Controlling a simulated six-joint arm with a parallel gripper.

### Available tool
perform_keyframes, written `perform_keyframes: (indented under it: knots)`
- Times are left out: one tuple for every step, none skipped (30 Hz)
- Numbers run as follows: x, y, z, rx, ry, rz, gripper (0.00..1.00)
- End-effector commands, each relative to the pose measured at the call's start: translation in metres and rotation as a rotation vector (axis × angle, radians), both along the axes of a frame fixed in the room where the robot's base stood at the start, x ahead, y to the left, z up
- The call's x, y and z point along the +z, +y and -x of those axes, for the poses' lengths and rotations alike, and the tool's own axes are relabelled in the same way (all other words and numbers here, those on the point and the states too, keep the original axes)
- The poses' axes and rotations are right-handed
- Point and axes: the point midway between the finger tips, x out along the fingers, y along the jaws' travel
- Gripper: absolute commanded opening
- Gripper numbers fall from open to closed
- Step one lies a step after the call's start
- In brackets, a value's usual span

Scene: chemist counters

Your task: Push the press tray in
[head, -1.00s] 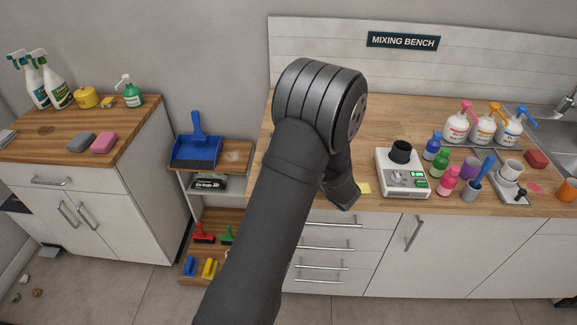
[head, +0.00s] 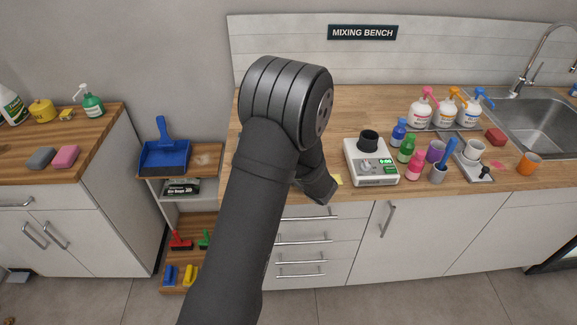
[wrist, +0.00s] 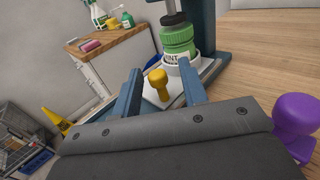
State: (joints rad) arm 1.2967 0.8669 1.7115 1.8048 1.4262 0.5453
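In the wrist view, a press with a dark blue frame (wrist: 204,28) stands ahead of my gripper. Its pale press tray (wrist: 178,96) carries a yellow knob (wrist: 157,84) at the near end. A green ribbed bottle (wrist: 178,38) with a white, partly readable label stands on the tray beneath a dark plunger. My gripper (wrist: 158,86) is open, with its two blue fingers apart on either side of the knob; I cannot tell whether either touches it. In the head view my arm hides the press and the gripper.
A purple rounded object (wrist: 295,125) is close on the right in the wrist view. In the head view, a white scale (head: 372,165) with a black cup stands right of my arm on the wooden bench, with several small bottles beyond. A blue dustpan (head: 165,155) sits on a side shelf.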

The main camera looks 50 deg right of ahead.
Motion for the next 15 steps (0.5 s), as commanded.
perform_keyframes:
  knots:
    - [0.0, -0.001, 0.011, -0.004, 0.001, -0.001, 0.39]
    - [0.0, -0.001, 0.018, -0.005, 0.001, -0.001, 0.39]
    - [0.0, -0.001, 0.027, -0.006, 0.0, -0.001, 0.39]
    - [0.0, -0.001, 0.034, -0.006, 0.0, 0.0, 0.39]
    - [0.0, -0.001, 0.041, -0.006, 0.0, -0.001, 0.39]
    - [0.0, -0.001, 0.051, -0.006, 0.001, -0.001, 0.39]
    - [0.0, -0.001, 0.057, -0.006, 0.0, -0.001, 0.39]
    - [0.0, -0.001, 0.064, -0.006, 0.0, -0.001, 0.39]
    - [0.0, -0.001, 0.073, -0.006, 0.001, -0.001, 0.39]
    - [0.0, -0.001, 0.08, -0.007, 0.001, 0.0, 0.39]
    - [0.0, -0.001, 0.087, -0.006, 0.001, 0.0, 0.39]
    - [0.0, -0.001, 0.096, -0.007, 0.0, 0.0, 0.39]
    - [0.0, -0.001, 0.102, -0.006, 0.001, 0.001, 0.39]
    - [0.0, -0.001, 0.108, -0.006, 0.001, 0.001, 0.39]
    - [0.0, -0.001, 0.116, -0.006, 0.0, 0.001, 0.39]
